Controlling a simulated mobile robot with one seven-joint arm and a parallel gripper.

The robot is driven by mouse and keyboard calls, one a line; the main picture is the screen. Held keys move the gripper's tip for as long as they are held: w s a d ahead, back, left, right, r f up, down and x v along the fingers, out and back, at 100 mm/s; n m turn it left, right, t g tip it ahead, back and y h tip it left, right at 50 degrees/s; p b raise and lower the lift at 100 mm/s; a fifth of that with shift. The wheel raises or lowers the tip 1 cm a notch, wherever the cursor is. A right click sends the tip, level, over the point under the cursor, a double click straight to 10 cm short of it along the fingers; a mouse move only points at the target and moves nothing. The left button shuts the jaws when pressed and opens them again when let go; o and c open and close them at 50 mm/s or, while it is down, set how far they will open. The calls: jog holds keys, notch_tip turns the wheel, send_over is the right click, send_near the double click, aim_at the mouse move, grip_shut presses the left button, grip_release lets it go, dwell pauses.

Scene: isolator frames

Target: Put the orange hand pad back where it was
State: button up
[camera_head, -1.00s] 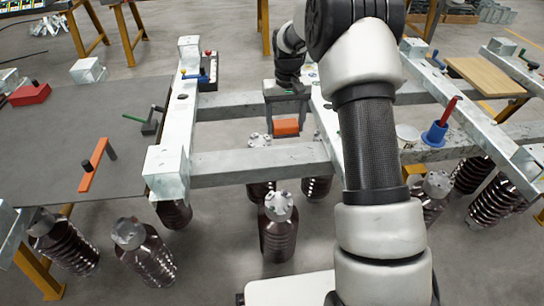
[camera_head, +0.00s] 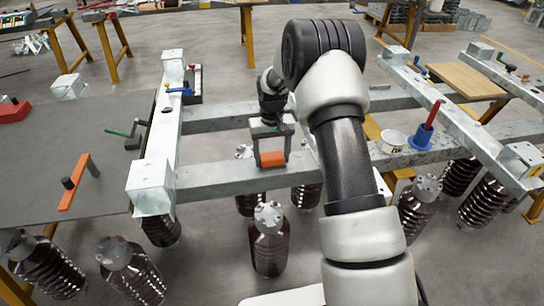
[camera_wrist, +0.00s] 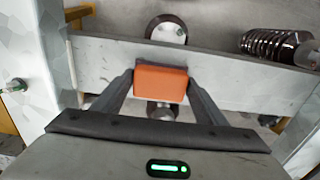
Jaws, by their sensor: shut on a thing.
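The orange hand pad (camera_wrist: 161,84) is a small rounded block held between the two fingers of my gripper (camera_wrist: 160,82) in the wrist view. My gripper is shut on it. In the head view the orange pad (camera_head: 272,158) hangs at the fingertips of my gripper (camera_head: 271,155), in front of the grey cross beams. In the wrist view a grey beam (camera_wrist: 225,70) lies behind the pad. I cannot tell the gap between pad and beam.
A blue holder with a red handle (camera_head: 425,132) and a white cup (camera_head: 393,142) stand on the right. Ribbed brown insulators (camera_head: 268,240) stand below.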

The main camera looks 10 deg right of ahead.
jog(key=o, duration=1)
jog(key=shift+f, duration=0.1)
